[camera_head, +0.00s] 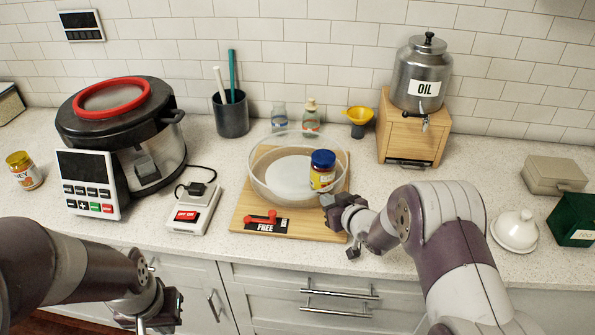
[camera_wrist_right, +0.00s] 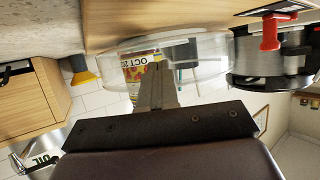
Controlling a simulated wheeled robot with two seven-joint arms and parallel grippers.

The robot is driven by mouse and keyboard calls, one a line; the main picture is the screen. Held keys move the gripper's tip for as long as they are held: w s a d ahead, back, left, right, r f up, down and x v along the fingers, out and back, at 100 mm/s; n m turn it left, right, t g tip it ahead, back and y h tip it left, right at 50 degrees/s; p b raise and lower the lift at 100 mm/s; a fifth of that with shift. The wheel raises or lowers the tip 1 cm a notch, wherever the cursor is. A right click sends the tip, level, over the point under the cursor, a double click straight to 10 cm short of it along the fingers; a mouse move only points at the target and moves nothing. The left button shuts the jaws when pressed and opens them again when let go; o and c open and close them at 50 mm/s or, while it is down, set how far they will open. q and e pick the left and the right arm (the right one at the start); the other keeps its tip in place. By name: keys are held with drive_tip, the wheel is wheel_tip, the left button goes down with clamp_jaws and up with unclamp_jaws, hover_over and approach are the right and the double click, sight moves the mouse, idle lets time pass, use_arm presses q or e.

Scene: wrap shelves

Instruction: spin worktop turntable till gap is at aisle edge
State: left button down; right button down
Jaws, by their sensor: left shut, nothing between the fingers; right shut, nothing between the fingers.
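The turntable (camera_head: 262,190) is a clear round tray with a raised see-through rim on a wooden board (camera_head: 240,215). A jar with a blue lid (camera_head: 322,172) stands inside it at the right; I cannot make out a gap in the rim. A red lever (camera_head: 262,217) lies at the board's front beside the word FREE. My right gripper (camera_head: 328,201) is shut and empty at the turntable's front right, close to the jar. In the upside-down right wrist view its fingers (camera_wrist_right: 156,68) overlap the rim (camera_wrist_right: 200,60); contact is unclear. My left gripper (camera_head: 175,300) is shut below the counter's front edge.
A switch box (camera_head: 197,208) and a large cooker (camera_head: 150,150) stand left of the board. Behind are a dark cup (camera_head: 231,115), two small bottles and a yellow funnel (camera_head: 359,115). An oil dispenser (camera_head: 421,75) on a wooden box (camera_head: 400,140) stands behind right.

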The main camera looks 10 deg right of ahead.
drive_tip(key=shift+w+d, duration=0.55)
drive_tip(key=shift+d, duration=0.25)
drive_tip(key=shift+s, duration=0.1)
drive_tip(key=shift+s+d+r+p, duration=0.1)
drive_tip(key=shift+s+d+p, duration=0.3)
drive_tip(key=shift+s, duration=0.3)
drive_tip(key=shift+s+d+p, duration=0.25)
drive_tip(key=shift+s+p, duration=0.15)
drive_tip(key=shift+s, duration=0.4)
drive_tip(key=shift+d, duration=0.1)
